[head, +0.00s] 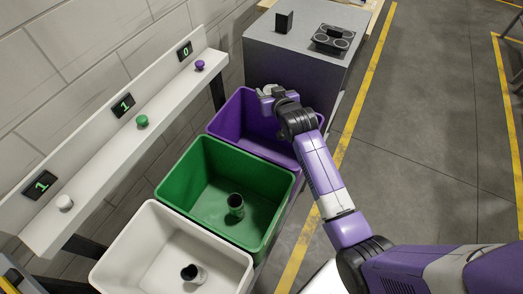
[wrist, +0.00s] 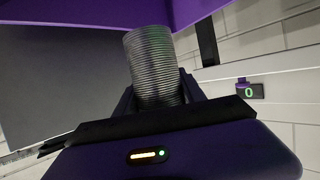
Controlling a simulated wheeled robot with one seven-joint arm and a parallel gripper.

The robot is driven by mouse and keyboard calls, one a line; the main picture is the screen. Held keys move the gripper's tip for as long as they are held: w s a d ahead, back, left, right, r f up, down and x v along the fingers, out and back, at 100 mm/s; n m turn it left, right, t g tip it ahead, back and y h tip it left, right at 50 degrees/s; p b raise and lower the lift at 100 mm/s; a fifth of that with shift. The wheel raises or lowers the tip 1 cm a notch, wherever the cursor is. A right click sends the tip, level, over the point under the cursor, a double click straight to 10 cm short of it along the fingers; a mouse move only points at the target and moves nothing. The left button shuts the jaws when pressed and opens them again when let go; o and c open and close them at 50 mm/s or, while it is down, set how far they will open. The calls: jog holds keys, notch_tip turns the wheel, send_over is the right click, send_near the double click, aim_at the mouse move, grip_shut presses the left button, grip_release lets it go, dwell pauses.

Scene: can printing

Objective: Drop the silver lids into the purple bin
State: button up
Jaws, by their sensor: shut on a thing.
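The purple bin (head: 233,112) stands at the far end of a row of bins. My gripper (head: 267,93) is over the purple bin. In the wrist view, my gripper (wrist: 158,100) is shut on a ribbed stack of silver lids (wrist: 152,58). The stack also shows as a small pale shape at the gripper in the head view (head: 271,88). My arm hides part of the purple bin's right side, and the bin's floor is mostly hidden.
The green bin (head: 180,178) and white bin (head: 128,250) each hold a dark-topped can. A white wall ledge carries buttons and displays; the display by the purple button (head: 199,65) reads 0. A grey cabinet (head: 292,60) stands behind. The floor at right is clear.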

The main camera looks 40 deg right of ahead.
notch_tip(320, 180, down, 5)
jog(key=b, duration=0.3)
jog(key=shift+b, duration=0.4)
jog(key=o, duration=1.5)
jog(key=shift+s, duration=0.15)
jog(key=v, duration=0.7)
jog(key=shift+s+r, duration=0.15)
jog(key=shift+s, duration=0.1)
